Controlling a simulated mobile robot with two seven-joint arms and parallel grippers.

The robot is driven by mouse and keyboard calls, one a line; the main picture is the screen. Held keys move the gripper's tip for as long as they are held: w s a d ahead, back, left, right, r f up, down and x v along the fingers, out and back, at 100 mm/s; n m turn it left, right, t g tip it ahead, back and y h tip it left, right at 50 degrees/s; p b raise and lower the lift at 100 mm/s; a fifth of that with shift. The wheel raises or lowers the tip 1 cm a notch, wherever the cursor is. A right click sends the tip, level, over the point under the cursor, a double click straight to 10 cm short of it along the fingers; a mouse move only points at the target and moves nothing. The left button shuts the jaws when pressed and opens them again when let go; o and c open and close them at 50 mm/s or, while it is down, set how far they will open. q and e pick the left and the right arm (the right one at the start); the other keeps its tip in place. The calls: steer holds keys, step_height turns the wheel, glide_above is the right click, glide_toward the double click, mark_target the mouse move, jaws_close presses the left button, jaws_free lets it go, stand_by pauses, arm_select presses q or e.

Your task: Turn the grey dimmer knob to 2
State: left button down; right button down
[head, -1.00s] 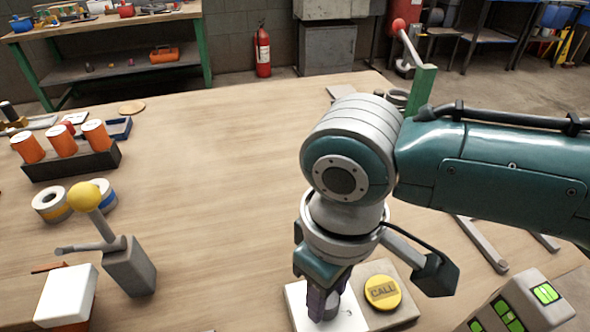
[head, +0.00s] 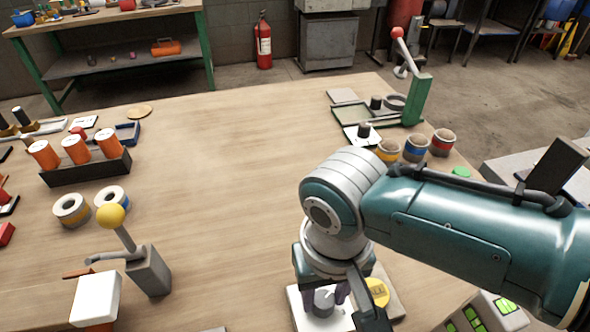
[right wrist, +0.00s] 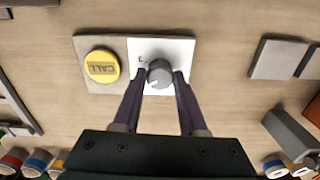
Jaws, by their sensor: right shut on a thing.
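The grey dimmer knob (head: 323,303) stands on a white plate (head: 298,298) near the front of the table. My right gripper (right wrist: 159,76) points down at it, with one finger on each side, closed on the knob. In the right wrist view the grey knob (right wrist: 159,70) shows a pale pointer line towards its lower left. A small dark mark sits on the white plate (right wrist: 178,47) at the knob's upper left; I cannot read it, and the fingers may hide other marks. My left gripper is not in view.
A yellow CALL button (right wrist: 101,66) is directly beside the white plate. A grey box with a yellow-balled lever (head: 111,216) stands at left, near orange cylinders (head: 76,149) in a dark rack. A green lever stand (head: 416,99) is at back right. The table's middle is clear.

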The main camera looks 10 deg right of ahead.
mark_target(323, 299)
stand_by(0.4)
steer(key=shift+c, duration=2.2)
jaws_free()
step_height(323, 299, up, 10)
steer(key=p, duration=0.4)
steer(key=shift+a, duration=0.1)
